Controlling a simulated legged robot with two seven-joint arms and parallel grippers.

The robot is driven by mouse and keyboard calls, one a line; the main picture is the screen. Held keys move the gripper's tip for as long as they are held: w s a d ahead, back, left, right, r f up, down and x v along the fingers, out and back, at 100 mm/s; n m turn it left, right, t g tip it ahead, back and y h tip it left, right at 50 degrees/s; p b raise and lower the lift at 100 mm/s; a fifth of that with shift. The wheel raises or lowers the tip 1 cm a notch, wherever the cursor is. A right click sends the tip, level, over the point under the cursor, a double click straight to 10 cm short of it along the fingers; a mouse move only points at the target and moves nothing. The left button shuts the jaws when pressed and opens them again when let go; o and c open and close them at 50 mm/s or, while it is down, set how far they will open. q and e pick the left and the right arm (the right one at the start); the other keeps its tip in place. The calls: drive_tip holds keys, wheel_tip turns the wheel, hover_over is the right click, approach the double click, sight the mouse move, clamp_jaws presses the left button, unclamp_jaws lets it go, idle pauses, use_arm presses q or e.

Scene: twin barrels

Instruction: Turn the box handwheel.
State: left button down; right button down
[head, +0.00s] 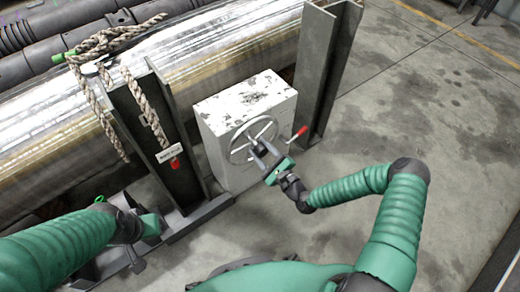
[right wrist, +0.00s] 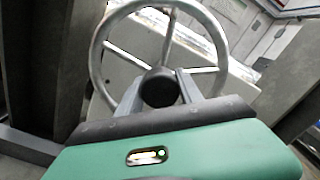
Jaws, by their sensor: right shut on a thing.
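The handwheel (head: 233,152) is a grey metal spoked wheel on the front of a worn white box (head: 222,120). In the right wrist view the wheel (right wrist: 96,52) fills the upper middle, and the gripper's fingers (right wrist: 161,92) stand on both sides of a dark round knob or hub (right wrist: 158,84).
A red-tipped lever (head: 299,133) sticks out at the box's right side. Dark steel posts stand left (head: 160,130) and right (head: 318,75) of the box. A rope (head: 105,45) hangs over the large wrapped pipe (head: 225,35) behind. The concrete floor at right is clear.

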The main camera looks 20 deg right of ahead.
drive_tip(key=m, duration=0.2)
drive_tip(key=m+b, duration=0.1)
drive_tip(key=m, duration=0.1)
drive_tip(key=shift+f+m, duration=0.35)
drive_tip(key=shift+m, duration=0.05)
drive_tip(key=shift+s, duration=0.1)
drive_tip(key=c, duration=0.8)
unclamp_jaws()
drive_tip(key=shift+r, duration=0.1)
drive_tip(key=shift+o, duration=0.2)
drive_tip(key=shift+r, duration=0.1)
